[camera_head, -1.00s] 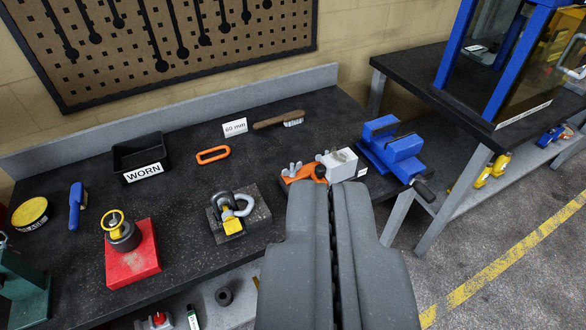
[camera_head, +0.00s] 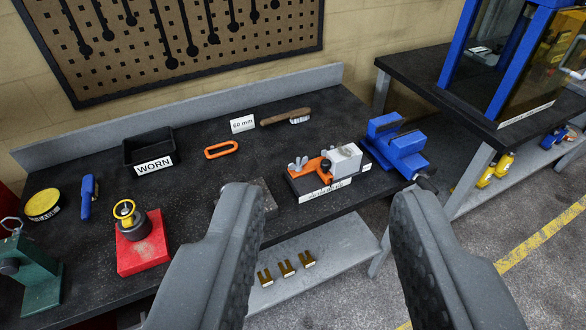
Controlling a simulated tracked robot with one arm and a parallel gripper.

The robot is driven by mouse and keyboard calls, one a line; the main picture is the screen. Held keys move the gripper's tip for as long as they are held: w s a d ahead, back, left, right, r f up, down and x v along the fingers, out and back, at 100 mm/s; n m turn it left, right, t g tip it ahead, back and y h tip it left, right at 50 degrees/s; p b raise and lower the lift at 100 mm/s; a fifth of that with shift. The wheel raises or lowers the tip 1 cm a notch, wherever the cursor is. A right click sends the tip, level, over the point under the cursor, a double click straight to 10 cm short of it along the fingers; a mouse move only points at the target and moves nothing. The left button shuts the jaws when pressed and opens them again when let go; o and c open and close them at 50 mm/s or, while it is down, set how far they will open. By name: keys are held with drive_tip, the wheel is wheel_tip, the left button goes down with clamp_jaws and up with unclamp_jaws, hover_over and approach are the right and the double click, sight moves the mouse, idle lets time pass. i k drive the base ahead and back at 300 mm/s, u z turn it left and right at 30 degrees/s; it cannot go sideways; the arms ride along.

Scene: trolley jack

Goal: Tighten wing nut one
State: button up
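An orange clamp bracket (camera_head: 312,172) sits on a dark base with a white label on its front edge, near the right front of the bench. A silver wing nut (camera_head: 297,163) stands at its left end. A second wing nut seems to stand behind the black knob (camera_head: 326,164), but it is small and partly hidden. A pale grey block (camera_head: 346,159) is at the bracket's right. My gripper (camera_head: 328,198) is open and empty, its fingers wide apart. In the picture, the clamp lies between and beyond the fingertips. I cannot tell which wing nut is number one.
A blue vise (camera_head: 394,148) stands close to the clamp's right. My left finger hides most of a grey plate (camera_head: 263,192). A red block with a yellow-ringed part (camera_head: 142,245), a WORN bin (camera_head: 148,148), an orange ring (camera_head: 222,149) and a brush (camera_head: 286,117) lie around the bench.

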sight(291, 166)
drive_tip(key=k, duration=1.15)
drive_tip(key=u, duration=0.4)
drive_tip(key=i, duration=2.2)
drive_tip(key=z, duration=0.65)
